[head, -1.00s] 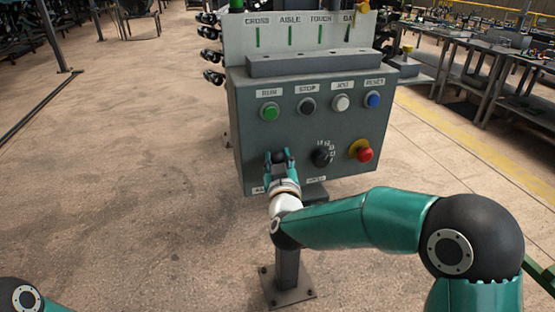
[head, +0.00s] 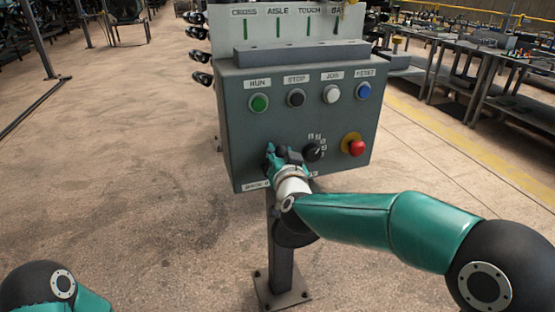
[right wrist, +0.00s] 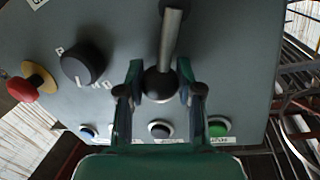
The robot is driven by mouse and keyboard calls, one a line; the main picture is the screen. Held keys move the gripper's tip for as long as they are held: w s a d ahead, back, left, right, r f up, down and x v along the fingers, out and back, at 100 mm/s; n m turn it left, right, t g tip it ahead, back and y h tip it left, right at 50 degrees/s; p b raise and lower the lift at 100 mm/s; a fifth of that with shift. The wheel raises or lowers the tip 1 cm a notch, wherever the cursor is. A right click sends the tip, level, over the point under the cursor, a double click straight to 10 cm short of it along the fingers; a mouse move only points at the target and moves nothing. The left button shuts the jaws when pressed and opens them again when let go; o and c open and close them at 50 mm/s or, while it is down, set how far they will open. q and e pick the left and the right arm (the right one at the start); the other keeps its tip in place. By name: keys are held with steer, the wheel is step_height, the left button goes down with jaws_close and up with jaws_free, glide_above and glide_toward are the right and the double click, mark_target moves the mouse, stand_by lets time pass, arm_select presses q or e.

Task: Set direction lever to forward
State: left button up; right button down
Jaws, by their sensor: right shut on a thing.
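The direction lever, a short metal rod with a dark round part, is on the lower left of the grey control box; its rod (right wrist: 171,40) shows best in the right wrist view. My right gripper (head: 279,151) is at the lever, and in the right wrist view its two fingers (right wrist: 159,92) are shut around the dark round part. In the head view the gripper hides most of the lever. A label (head: 256,186) below it begins with "BACK"; the rest is covered. My left gripper is out of view; only part of that arm shows at lower left.
Right of the lever are a black rotary knob (head: 313,151) and a red emergency button (head: 356,147). Above is a row with a green (head: 259,103), a black, a white and a blue button. The box stands on a post (head: 282,260). The floor to the left is clear.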

steer(key=shift+d+f+m+b, duration=0.3)
steer(key=shift+f+m+b, duration=0.1)
steer(key=shift+m, duration=0.1)
steer(key=c, duration=1.2)
jaws_free()
steer(key=o, duration=0.5)
steer(key=shift+r, duration=0.1)
steer(key=shift+c, duration=0.2)
steer(key=shift+s, duration=0.15)
steer(key=s+d+r, duration=0.1)
steer(key=s, duration=1)
steer(key=shift+s, duration=0.3)
steer(key=shift+r, duration=0.1)
